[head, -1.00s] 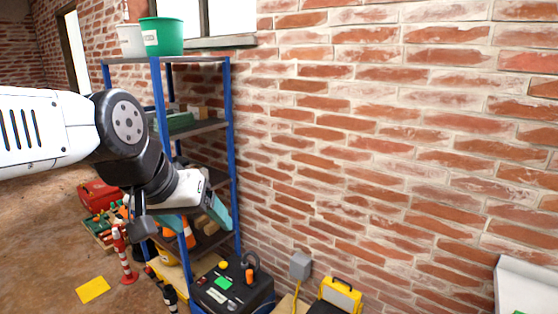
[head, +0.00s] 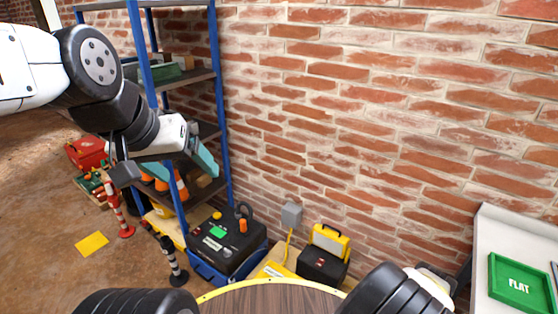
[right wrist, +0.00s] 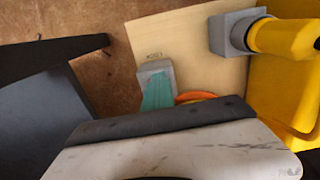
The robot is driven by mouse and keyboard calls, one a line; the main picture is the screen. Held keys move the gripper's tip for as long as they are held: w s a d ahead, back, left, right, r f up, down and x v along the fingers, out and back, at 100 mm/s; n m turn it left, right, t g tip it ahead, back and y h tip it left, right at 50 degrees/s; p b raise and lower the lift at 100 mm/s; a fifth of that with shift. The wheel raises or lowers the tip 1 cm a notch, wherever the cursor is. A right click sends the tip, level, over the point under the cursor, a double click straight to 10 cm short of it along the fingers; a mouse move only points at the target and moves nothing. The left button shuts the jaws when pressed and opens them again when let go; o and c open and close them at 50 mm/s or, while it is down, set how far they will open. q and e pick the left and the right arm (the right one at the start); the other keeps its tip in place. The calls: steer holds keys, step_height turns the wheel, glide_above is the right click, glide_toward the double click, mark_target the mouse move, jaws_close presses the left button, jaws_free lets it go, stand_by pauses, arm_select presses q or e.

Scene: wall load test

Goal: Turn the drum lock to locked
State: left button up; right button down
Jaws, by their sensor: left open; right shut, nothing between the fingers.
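A black box (head: 212,250) on a blue base stands on the floor by the shelf in the head view. My left gripper (head: 180,166) is open and empty, in front of the shelf, up and left of the box.
A blue-post shelf (head: 221,100) stands against the brick wall (head: 370,130). A white table (head: 495,250) bears a green "FLAT" tray (head: 521,264). Posts stand left.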

arm_select(q)
steer(key=shift+a, duration=0.75)
arm_select(e)
steer(key=shift+w+d+f, duration=0.1)
steer(key=shift+d+f, duration=0.1)
steer(key=shift+d, duration=0.25)
arm_select(q)
steer(key=shift+a, duration=0.1)
arm_select(e)
steer(key=shift+s, duration=0.2)
steer(key=shift+s+a, duration=0.15)
steer(key=shift+a, duration=0.05)
steer(key=shift+s+d+r, duration=0.4)
steer(key=shift+r, duration=0.15)
arm_select(q)
steer(key=d, duration=0.3)
steer(key=shift+d, duration=0.4)
arm_select(e)
steer(key=r, duration=0.2)
steer(key=s+r, duration=0.1)
steer(key=r, duration=0.1)
steer(key=shift+r, duration=0.2)
